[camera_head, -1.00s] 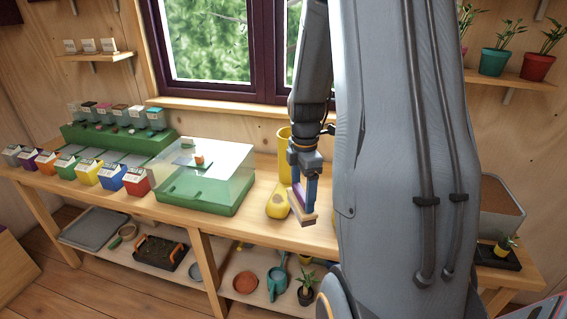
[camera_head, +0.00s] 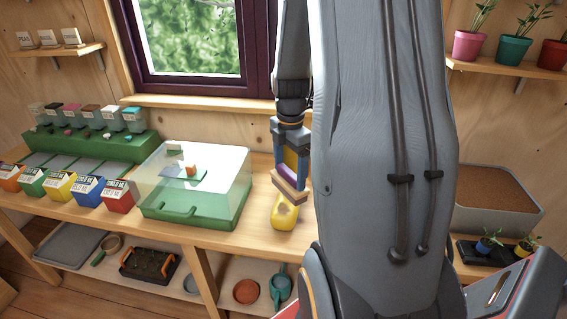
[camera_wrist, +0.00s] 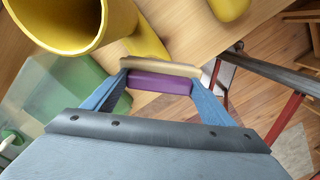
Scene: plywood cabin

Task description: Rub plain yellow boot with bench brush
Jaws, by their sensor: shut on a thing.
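A yellow boot (camera_head: 285,214) stands on the wooden bench; its toe shows below the brush, and my arm and gripper hide much of its shaft. In the wrist view its open shaft (camera_wrist: 114,22) is at upper left. My gripper (camera_head: 291,178) is shut on the bench brush (camera_head: 288,188), which has a purple body (camera_wrist: 160,83) and a tan strip along its far edge. The brush is at the boot's toe; I cannot tell whether they touch. Another yellow rounded thing (camera_wrist: 229,8) shows at the wrist view's top edge.
A clear-lidded green box (camera_head: 195,213) stands on the bench left of the boot. Several coloured cartons (camera_head: 88,189) line the bench farther left. A grey tray, pots and a teal watering can (camera_head: 280,287) are on the lower shelf.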

